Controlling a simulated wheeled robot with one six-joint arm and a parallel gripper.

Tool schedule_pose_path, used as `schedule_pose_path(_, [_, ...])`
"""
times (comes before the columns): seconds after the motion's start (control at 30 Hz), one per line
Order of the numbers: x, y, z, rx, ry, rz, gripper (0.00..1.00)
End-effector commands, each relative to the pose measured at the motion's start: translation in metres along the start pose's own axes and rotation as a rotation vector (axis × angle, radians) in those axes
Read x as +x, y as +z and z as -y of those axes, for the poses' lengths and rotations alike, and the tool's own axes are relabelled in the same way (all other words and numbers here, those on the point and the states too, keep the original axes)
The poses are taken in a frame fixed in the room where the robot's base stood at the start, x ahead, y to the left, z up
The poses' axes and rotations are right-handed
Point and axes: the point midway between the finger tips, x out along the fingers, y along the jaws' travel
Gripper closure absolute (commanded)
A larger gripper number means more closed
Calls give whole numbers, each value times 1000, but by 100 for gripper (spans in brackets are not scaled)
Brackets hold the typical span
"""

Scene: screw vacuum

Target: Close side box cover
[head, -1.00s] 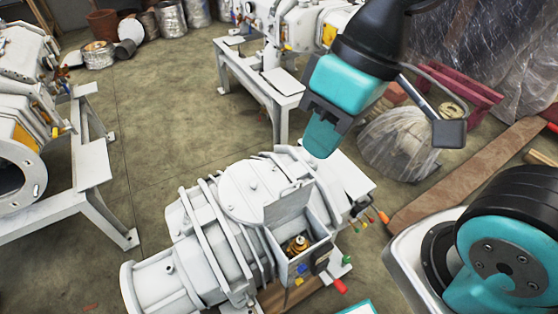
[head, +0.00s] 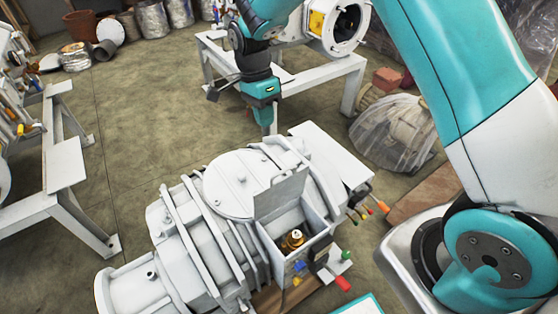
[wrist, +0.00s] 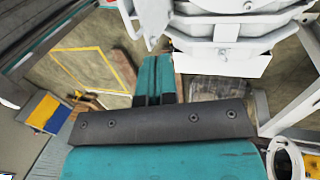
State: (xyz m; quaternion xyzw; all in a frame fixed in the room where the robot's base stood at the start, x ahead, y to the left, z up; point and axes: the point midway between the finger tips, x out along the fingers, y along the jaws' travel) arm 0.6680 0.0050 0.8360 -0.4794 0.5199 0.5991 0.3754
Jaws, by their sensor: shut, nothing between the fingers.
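The side box (head: 315,222) is on the side of the white screw vacuum pump (head: 170,248) in the head view. Its flat grey cover (head: 281,193) stands open and upright at the box's back-left edge. A brass fitting (head: 292,239) shows inside the open box. My gripper (head: 268,127) points down behind the pump, beyond the cover and apart from it. Its teal fingers (wrist: 154,70) are together and empty in the wrist view. I cannot tell whether the white machine part at the top of the wrist view is this pump.
A second white machine (head: 335,25) on a metal stand (head: 290,75) is close behind my gripper. A plastic-wrapped bundle (head: 398,132) lies at right. Coloured handles (head: 343,283) and a small plate stick out beside the box. Floor at left centre is clear.

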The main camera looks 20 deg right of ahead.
Motion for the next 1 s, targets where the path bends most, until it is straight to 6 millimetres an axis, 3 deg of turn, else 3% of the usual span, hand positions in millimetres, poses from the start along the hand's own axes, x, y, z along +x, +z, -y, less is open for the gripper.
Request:
schedule_pose_path(0.4, [88,0,-2,-4,5,0,100])
schedule_pose_path(0.63, [100,0,-30,-4,2,1,100])
schedule_pose_path(1.0, [103,0,-36,-4,0,1,100])
